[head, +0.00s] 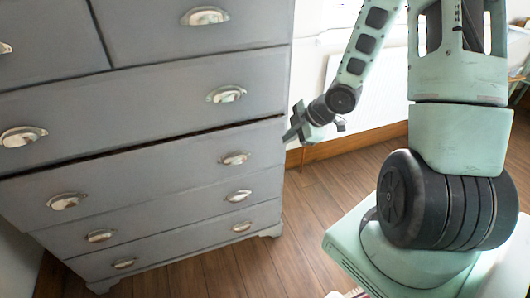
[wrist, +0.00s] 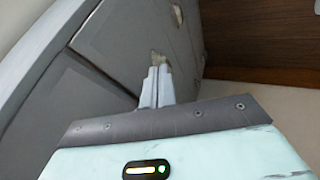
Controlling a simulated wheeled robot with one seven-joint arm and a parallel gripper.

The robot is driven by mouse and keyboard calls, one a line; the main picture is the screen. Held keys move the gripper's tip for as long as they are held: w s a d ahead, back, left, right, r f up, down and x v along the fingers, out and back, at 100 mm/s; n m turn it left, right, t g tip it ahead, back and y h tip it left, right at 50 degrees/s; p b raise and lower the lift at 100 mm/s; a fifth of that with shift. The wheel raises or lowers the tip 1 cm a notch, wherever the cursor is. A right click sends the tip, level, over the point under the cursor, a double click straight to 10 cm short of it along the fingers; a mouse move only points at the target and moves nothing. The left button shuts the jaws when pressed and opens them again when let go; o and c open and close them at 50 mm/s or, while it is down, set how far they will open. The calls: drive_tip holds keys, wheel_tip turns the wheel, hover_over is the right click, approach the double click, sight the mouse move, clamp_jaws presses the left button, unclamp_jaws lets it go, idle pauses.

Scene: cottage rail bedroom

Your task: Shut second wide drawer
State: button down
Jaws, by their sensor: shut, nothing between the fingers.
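The second wide drawer (head: 150,180) of a grey chest of drawers (head: 130,95) stands a little open in the head view. A dark gap runs along its top edge, wider at the left. It has two metal cup handles, left (head: 67,200) and right (head: 235,158). My gripper (head: 291,134) is beside the right end of the drawer front, fingers pointing toward it. In the wrist view its fingers (wrist: 155,84) are shut together and empty, close to a grey drawer front and a metal handle (wrist: 161,61). I cannot tell whether they touch.
The first wide drawer (head: 150,103) above and the two wide drawers below look closed. A white radiator (head: 375,105) is on the wall behind my arm, above a wooden skirting board (head: 350,142). Wooden floor (head: 315,195) is clear between the chest and my base.

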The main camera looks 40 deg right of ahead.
sight(254, 139)
drive_tip(key=shift+w+a+f+b, duration=0.85)
drive_tip(key=shift+w+f, duration=0.45)
drive_tip(key=shift+w, duration=0.4)
drive_tip(key=shift+w+a+f+b, duration=0.8)
drive_tip(key=shift+w+f, duration=0.45)
drive_tip(key=shift+w, duration=0.4)
drive_tip(key=shift+w+a+f+b, duration=0.8)
drive_tip(key=shift+w+f, duration=0.5)
drive_tip(key=shift+w, duration=0.4)
drive_tip(key=shift+d, duration=0.1)
drive_tip(key=shift+w+d+r+p, duration=0.15)
drive_tip(key=shift+w+r+p, duration=0.05)
drive_tip(key=shift+w+p, duration=0.3)
drive_tip(key=shift+w+d+f+p, duration=0.1)
drive_tip(key=shift+w+d+p, duration=0.1)
drive_tip(key=shift+w, duration=0.2)
drive_tip(key=shift+w+d+p, duration=0.1)
drive_tip(key=shift+w+p, duration=0.1)
drive_tip(key=shift+w, duration=0.15)
